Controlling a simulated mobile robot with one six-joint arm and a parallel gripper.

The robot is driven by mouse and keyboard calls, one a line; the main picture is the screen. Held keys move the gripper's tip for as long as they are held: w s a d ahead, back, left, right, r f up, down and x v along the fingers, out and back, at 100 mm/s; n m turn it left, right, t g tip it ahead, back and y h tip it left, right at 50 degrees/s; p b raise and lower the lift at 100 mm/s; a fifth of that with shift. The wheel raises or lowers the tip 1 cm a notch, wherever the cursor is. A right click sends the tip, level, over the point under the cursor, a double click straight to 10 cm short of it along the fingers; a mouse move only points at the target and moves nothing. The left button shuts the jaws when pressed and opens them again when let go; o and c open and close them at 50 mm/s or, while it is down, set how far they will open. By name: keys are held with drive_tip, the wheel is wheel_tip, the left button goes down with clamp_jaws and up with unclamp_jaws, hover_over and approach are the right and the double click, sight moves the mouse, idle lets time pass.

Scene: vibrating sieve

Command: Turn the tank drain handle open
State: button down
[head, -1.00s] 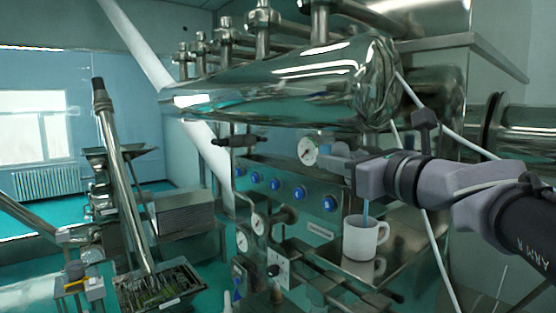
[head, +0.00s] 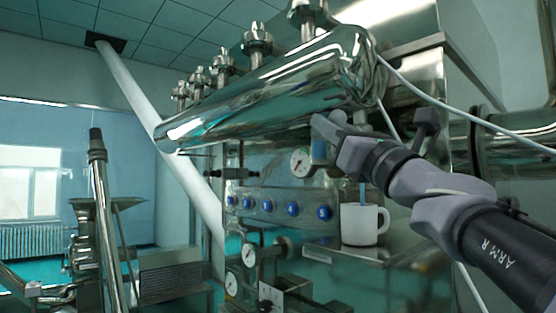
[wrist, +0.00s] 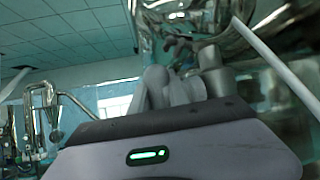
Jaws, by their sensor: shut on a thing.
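The tank (head: 270,95) is a shiny horizontal steel cylinder at the upper middle of the head view. My gripper (head: 322,124) is just under its right end, shut on what appears to be the tank drain handle, which the fingers mostly hide. A thin blue streak, perhaps liquid, runs down behind my wrist into a white mug (head: 360,225). The handle's exact angle cannot be told.
The mug stands on a steel shelf (head: 400,249) below my arm. A pressure gauge (head: 301,162) and a row of blue knobs (head: 266,206) are left of my gripper. A white cable hangs by the tank's right end. Open room lies at the left.

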drive_tip(key=shift+r+t+b, duration=0.1)
drive_tip(key=shift+t+b, duration=0.3)
drive_tip(key=shift+b, duration=0.45)
drive_tip(key=shift+s+r, duration=0.1)
drive_tip(key=c, duration=1.7)
unclamp_jaws()
drive_tip(key=o, duration=0.4)
drive_tip(key=shift+w, duration=0.25)
drive_tip(key=shift+s, duration=0.1)
